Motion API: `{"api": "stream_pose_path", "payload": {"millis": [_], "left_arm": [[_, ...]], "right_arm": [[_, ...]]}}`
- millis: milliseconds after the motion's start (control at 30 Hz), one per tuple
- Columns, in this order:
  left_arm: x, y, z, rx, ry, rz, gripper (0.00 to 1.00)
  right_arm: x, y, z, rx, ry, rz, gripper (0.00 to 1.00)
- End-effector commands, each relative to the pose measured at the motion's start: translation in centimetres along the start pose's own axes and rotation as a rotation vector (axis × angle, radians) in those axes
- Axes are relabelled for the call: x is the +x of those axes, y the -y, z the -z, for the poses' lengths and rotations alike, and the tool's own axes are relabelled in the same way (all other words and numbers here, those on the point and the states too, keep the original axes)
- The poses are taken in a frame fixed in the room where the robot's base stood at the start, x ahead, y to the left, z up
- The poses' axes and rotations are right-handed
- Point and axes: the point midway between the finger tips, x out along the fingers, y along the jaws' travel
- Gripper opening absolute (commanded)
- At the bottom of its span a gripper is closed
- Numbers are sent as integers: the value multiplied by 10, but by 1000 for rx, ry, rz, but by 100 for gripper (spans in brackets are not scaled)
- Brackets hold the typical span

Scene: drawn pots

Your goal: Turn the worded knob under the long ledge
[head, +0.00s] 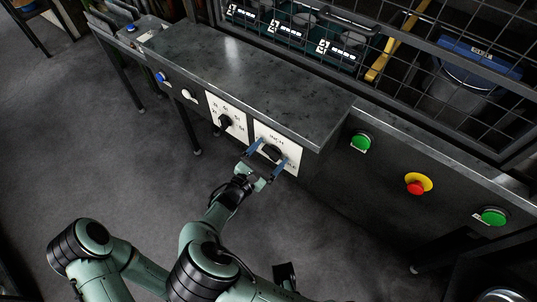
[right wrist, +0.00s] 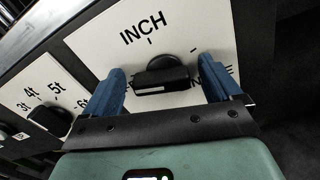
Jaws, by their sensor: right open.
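The worded knob (head: 270,152) is black and sits on a white plate (head: 292,156) on the front panel, under the long grey metal ledge (head: 215,62). In the right wrist view the knob (right wrist: 165,77) stands below the word "INCH", with another word at its lower right partly hidden. My right gripper (head: 265,158) is open, its blue fingers on either side of the knob. In the right wrist view the fingers (right wrist: 162,72) show gaps to the knob; I cannot tell if the tips reach its depth.
A second black knob (head: 225,121) on a numbered plate is just left. A white knob (head: 189,95) and a blue one (head: 162,77) lie farther left. Green buttons (head: 361,141) and a red button on yellow (head: 416,187) are to the right. Open floor (head: 90,140) lies in front.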

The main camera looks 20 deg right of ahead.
Motion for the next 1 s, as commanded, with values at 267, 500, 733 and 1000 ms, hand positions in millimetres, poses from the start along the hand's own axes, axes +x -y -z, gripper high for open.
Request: {"api": "stream_pose_path", "payload": {"millis": [267,500,733,1000], "left_arm": [[0,0,0,0,0,0,43],[0,0,0,0,0,0,43],[-1,0,-1,0,2,1,43],[-2,0,-1,0,4,1,43]], "right_arm": [[0,0,0,0,0,0,40],[0,0,0,10,0,1,40],[0,1,-1,90,0,1,40],[0,2,-1,300,-1,2,40]]}}
